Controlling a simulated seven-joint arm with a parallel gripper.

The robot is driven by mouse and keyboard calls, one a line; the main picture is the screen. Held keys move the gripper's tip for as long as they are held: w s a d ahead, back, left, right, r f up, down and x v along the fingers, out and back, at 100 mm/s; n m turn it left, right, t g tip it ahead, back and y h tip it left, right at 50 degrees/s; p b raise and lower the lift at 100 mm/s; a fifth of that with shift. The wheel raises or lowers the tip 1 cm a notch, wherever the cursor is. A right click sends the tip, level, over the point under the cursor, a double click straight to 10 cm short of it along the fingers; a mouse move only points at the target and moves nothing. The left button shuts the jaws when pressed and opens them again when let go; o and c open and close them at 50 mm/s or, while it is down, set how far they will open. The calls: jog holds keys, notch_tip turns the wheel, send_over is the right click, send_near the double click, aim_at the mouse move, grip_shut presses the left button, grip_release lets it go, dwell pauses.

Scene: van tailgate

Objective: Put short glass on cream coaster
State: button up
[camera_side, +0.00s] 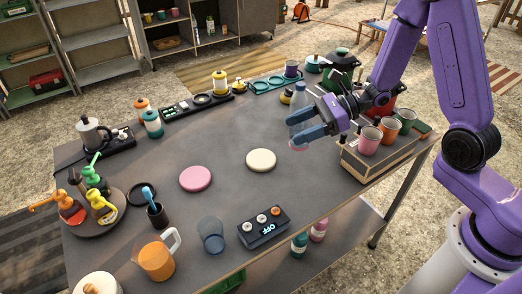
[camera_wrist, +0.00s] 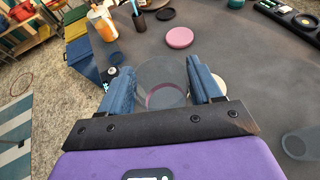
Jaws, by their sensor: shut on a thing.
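My gripper (camera_side: 298,129) is shut on a clear short glass, raised above the table to the right of the cream coaster (camera_side: 261,160). In the wrist view the short glass (camera_wrist: 160,78) shows between the two blue fingers of my gripper (camera_wrist: 160,70), with a pinkish ring low on it. In the side view the fingers hide most of it, and only a faint pinkish part shows below them. The cream coaster lies flat and bare on the table; in the wrist view (camera_wrist: 221,84) it is partly hidden behind the right finger.
A pink coaster (camera_side: 196,178) lies left of the cream one. A clear bottle (camera_side: 300,98) stands close behind my gripper. A crate (camera_side: 374,163) with cups is at right. A bluish glass (camera_side: 211,235), control box (camera_side: 264,228) and orange jug (camera_side: 155,261) stand in front.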

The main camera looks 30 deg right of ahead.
jog(key=w+a+f, duration=0.1)
jog(key=w+f, duration=0.1)
jog(key=w, duration=0.1)
jog(key=w+a+f, duration=0.1)
jog(key=w+f, duration=0.2)
jog(key=w, duration=0.1)
jog(key=w+a+f, duration=0.1)
jog(key=w+f, duration=0.2)
jog(key=w, duration=0.1)
jog(key=shift+w+a+f, duration=0.1)
jog(key=shift+a+f, duration=0.15)
jog(key=shift+a, duration=0.05)
jog(key=shift+w+a+f, duration=0.1)
jog(key=shift+w+f, duration=0.05)
jog(key=shift+f, duration=0.8)
jog(key=shift+w+f, duration=0.1)
jog(key=shift+f, duration=0.8)
jog(key=shift+f, duration=0.2)
jog(key=o, duration=1.1)
jog(key=shift+r, duration=0.1)
jog(key=shift+d+r, duration=0.15)
jog(key=shift+d, duration=0.05)
jog(key=v, duration=1.1)
jog(key=shift+s+d+r, duration=0.15)
jog(key=shift+d+r, duration=0.1)
jog(key=shift+d, duration=0.05)
